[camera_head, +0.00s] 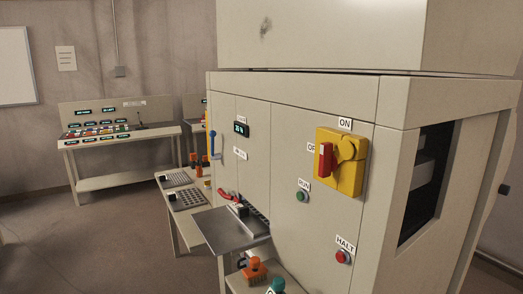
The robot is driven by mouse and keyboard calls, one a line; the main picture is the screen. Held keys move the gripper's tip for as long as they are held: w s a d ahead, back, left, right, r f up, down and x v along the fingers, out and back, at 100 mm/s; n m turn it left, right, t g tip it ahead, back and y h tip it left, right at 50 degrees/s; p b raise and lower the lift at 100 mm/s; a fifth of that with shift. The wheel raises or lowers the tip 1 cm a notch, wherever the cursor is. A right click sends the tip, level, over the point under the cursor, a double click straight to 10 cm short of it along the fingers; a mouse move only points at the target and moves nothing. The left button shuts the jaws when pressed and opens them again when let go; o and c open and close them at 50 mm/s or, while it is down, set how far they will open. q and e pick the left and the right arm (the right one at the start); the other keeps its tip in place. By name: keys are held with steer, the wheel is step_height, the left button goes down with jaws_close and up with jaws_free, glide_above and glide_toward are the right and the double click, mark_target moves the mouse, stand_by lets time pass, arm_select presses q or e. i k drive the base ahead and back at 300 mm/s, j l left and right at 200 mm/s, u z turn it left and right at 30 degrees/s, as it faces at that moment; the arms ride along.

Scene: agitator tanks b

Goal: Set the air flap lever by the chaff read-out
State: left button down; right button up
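A small dark read-out (241,129) with lit characters sits on the front of the large beige machine (285,150). A small label is above it and another label (239,153) is below it; the lettering is too small to read surely. A blue lever (212,142) stands upright at the machine's far left edge. A red handle (228,195) sticks out lower down, above a grey tray. I cannot tell from the labels which of these is the air flap lever. Neither of my grippers shows in the view.
A yellow switch box (341,162) with a red handle, a green RUN button (303,197) and a red HALT button (343,256) are on the machine's front. A grey metal tray (230,232) juts out. A control desk (118,130) stands back left. Floor at left is clear.

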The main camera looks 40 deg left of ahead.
mark_target(212, 133)
steer(key=u, duration=1.55)
steer(key=i+j+z, duration=0.25)
steer(key=j, duration=0.25)
steer(key=j+z, duration=0.3)
steer(key=j, duration=0.2)
steer(key=i+j+z, duration=0.1)
steer(key=j+z, duration=0.15)
steer(key=j, duration=0.35)
